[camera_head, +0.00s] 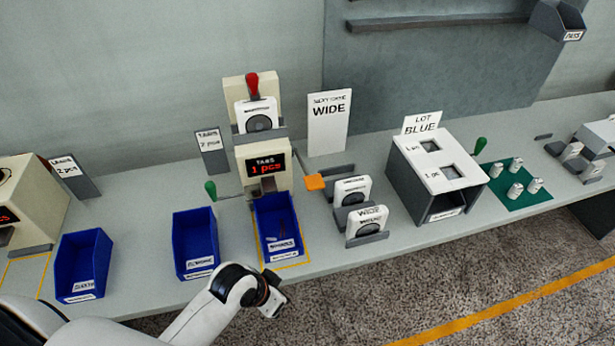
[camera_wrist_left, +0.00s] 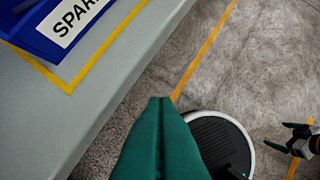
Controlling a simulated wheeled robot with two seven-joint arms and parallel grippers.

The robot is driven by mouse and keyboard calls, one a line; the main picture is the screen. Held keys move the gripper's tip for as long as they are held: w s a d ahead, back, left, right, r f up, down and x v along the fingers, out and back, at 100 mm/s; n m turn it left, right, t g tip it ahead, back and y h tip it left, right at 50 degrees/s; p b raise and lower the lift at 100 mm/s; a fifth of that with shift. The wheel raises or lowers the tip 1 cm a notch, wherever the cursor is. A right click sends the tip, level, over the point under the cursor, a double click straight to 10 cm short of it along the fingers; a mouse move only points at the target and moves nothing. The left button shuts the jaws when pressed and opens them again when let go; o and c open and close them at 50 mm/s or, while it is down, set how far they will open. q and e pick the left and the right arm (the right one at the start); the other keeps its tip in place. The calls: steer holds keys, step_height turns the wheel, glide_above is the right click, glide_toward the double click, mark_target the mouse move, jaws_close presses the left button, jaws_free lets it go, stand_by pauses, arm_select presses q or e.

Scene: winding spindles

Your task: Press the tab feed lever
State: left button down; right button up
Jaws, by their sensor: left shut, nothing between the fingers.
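The tabs machine (camera_head: 262,155) stands on the bench with a red "1 pcs" display. An orange paddle (camera_head: 315,182) on a thin arm sticks out at its right. A green-knobbed lever (camera_head: 210,188) sticks out at its left, and a red knob (camera_head: 252,84) tops it. No label shows which is the tab feed lever. My left gripper (camera_head: 274,300) is near the bench's front edge, below the machine and apart from all of these. Its green fingers (camera_wrist_left: 160,105) are shut and empty in the left wrist view. My right gripper (camera_wrist_left: 285,137) appears there with fingers apart.
A blue bin (camera_head: 276,246) stands under the machine inside a yellow outline. More blue bins (camera_head: 195,268) (camera_head: 84,290) stand to the left. Wide cartridges (camera_head: 352,190) and a grey box (camera_head: 436,185) stand to the right. The bench front edge is close to my left gripper.

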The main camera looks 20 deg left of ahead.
mark_target(318, 181)
arm_select(q)
steer(key=w+r+m, duration=0.1)
steer(key=w+r, duration=0.1)
steer(key=w+r+m+h, duration=0.1)
steer(key=w+r, duration=0.1)
steer(key=w, duration=0.1)
steer(key=w+r+m+h, duration=0.1)
steer(key=w, duration=0.2)
steer(key=shift+d+r+t, duration=0.3)
steer(key=shift+d+r, duration=0.05)
steer(key=shift+r, duration=0.05)
steer(key=w+a+r+m+h, duration=0.1)
steer(key=w+a+r, duration=0.1)
steer(key=r, duration=0.5)
steer(key=w+a+r+m+h, duration=0.1)
steer(key=w+a+r, duration=0.2)
steer(key=w+r, duration=0.2)
steer(key=w+a+r+m+h, duration=0.1)
steer(key=w+r, duration=0.3)
steer(key=r, duration=0.5)
steer(key=shift+w+a+r+m, duration=0.15)
steer(key=shift+a+r+m, duration=0.2)
steer(key=shift+a, duration=0.3)
steer(key=shift+f, duration=0.15)
